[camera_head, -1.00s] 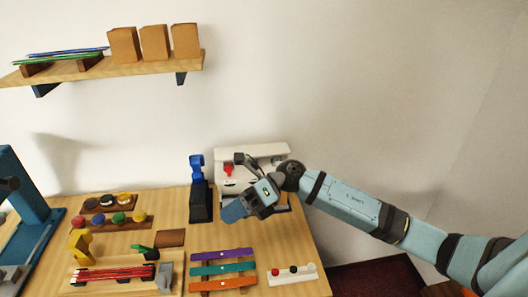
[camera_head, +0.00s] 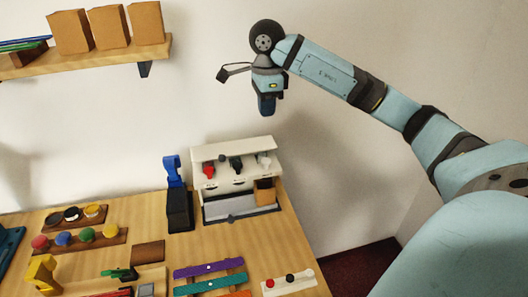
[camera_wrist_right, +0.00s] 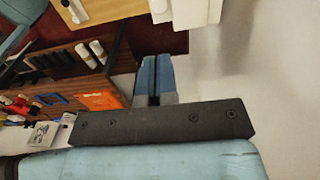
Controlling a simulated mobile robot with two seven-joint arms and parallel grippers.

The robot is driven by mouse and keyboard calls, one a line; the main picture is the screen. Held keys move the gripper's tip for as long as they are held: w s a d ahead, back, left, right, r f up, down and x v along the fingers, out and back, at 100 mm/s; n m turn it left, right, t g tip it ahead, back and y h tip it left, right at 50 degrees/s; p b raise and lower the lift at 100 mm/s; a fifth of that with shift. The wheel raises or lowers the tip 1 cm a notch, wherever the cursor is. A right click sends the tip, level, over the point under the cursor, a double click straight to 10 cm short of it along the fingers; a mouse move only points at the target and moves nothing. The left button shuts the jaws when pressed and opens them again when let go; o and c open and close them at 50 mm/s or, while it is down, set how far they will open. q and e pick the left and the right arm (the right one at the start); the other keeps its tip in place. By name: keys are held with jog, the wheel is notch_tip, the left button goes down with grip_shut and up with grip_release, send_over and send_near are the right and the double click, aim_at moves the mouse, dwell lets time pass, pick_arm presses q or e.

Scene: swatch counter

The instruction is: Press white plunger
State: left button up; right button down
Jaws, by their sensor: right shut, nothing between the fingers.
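The white dispenser (camera_head: 232,150) stands at the back right of the wooden counter. A row of plungers shows on its front: a red one (camera_head: 209,170), a dark one (camera_head: 236,165) and the white plunger (camera_head: 264,161) at the right end. My right gripper (camera_head: 267,108) hangs in the air above the dispenser, pointing down, well apart from the white plunger. Its blue fingers are together and empty, as the right wrist view (camera_wrist_right: 155,75) also shows. My left gripper is out of view.
A blue and black upright tool (camera_head: 177,195) stands just left of the dispenser. Coloured strips (camera_head: 208,267) and a small white rack with knobs (camera_head: 288,282) lie in front. A shelf with brown boxes (camera_head: 106,27) hangs upper left. Air around my right gripper is clear.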

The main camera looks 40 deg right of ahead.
aim_at(266, 160)
notch_tip(266, 160, down, 14)
jog(key=shift+f+p, duration=0.1)
jog(key=shift+p, duration=0.85)
